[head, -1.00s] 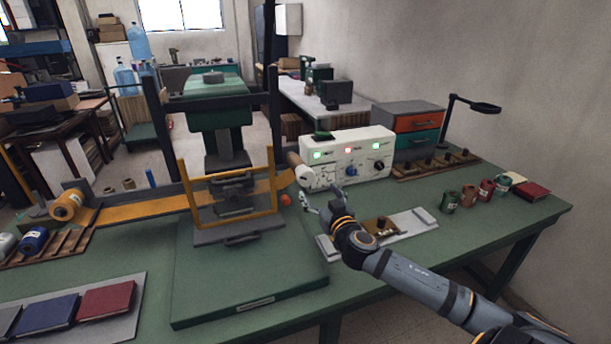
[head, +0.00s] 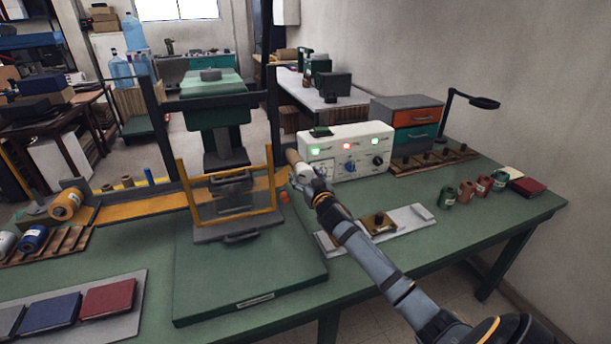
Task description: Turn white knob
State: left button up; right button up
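A tan roller (head: 292,157) with a whitish round end lies at the box's left side. My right gripper (head: 302,176) is at this whitish end, just left of the box. It overlaps the end, so contact and the finger gap are not clear. Which part is the white knob is hard to tell at this size. My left gripper is out of view.
A press with a yellow frame (head: 188,203) stands left of my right gripper. A pale plate with a brass piece (head: 379,222) lies under my forearm. Several small jars (head: 467,190) stand at right.

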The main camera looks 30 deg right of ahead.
jog(key=c, duration=0.7)
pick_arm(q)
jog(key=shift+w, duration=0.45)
pick_arm(e)
jog(key=shift+c, duration=0.2)
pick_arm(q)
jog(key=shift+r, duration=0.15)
pick_arm(e)
jog(key=shift+n, duration=0.3)
jog(key=n+p, duration=0.2)
jog(key=n, duration=0.3)
pick_arm(q)
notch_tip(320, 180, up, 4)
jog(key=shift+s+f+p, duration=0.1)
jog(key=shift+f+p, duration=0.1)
jog(key=shift+p, duration=0.7)
pick_arm(e)
jog(key=n, duration=0.6)
jog(key=shift+a, duration=0.1)
jog(key=shift+f, duration=0.1)
jog(key=o, duration=1.2)
